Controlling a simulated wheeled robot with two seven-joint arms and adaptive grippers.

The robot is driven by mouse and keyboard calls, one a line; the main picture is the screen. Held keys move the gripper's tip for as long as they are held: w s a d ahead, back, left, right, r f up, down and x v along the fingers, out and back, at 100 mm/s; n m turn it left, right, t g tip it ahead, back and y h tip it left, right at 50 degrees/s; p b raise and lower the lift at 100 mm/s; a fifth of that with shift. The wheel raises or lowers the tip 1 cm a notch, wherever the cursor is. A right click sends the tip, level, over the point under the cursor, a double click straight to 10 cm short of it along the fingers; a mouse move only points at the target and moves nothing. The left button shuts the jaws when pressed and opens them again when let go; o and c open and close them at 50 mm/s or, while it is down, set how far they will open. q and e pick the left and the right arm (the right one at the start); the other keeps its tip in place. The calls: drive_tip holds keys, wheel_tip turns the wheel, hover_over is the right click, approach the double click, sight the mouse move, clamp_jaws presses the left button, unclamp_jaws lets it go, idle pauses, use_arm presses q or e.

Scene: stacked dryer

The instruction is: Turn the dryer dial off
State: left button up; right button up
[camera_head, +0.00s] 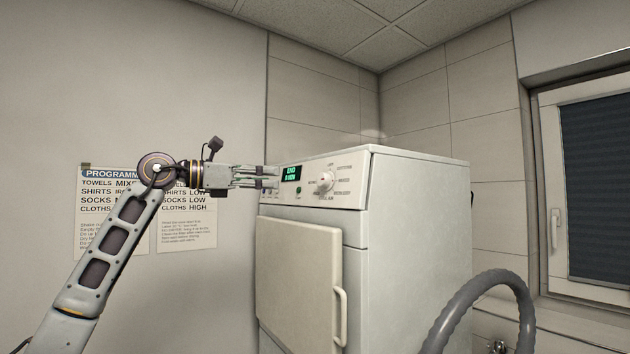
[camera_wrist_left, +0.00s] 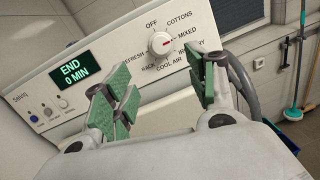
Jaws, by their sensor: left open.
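The dryer (camera_head: 410,220) is a white box with its control panel at the top front. Its round white dial (camera_head: 326,182) also shows in the wrist view (camera_wrist_left: 162,43), with a red mark on the side towards MIXED; OFF is printed above the dial. The green-lit display (camera_wrist_left: 75,72) reads END, 0 MIN. My left gripper (camera_head: 268,177) is at the panel's left end in the head view, apart from the dial. In the wrist view its green-padded fingers (camera_wrist_left: 165,92) are spread and empty, below the dial. My right gripper is not in view.
Small buttons (camera_wrist_left: 48,110) sit left of the dial in the wrist view. The dryer door (camera_head: 300,275) is shut, with a handle at its right. A grey hose (camera_head: 485,285) curves at the lower right. Printed programme sheets (camera_head: 110,205) hang on the left wall.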

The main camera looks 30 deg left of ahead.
sight(320, 179)
use_arm(q)
drive_tip(key=shift+w+d, duration=0.1)
idle(0.4)
drive_tip(key=p+x, duration=0.4)
drive_tip(key=x, duration=0.8)
drive_tip(key=shift+p, duration=0.3)
drive_tip(key=shift+x, duration=0.85)
drive_tip(key=shift+f, duration=0.1)
drive_tip(key=c, duration=1)
drive_tip(key=shift+c, duration=0.2)
